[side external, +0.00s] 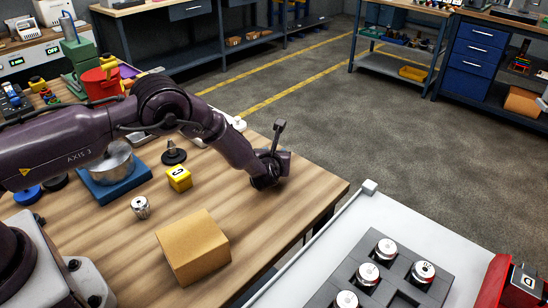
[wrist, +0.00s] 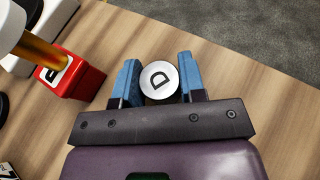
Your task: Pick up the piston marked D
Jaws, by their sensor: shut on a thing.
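The piston marked D (wrist: 158,82) is a round, silvery piece with a black D on its top face. In the wrist view it sits between the two blue fingers of my gripper (wrist: 157,76), which are shut on it from both sides. In the side view my gripper (side external: 268,180) is low at the right part of the wooden table, and my arm hides the piston there. I cannot tell whether the piston touches the table.
A red block with a black mark (wrist: 72,78) stands left of my gripper. A grey rack (side external: 345,272) holding several silvery pistons is at the front right.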

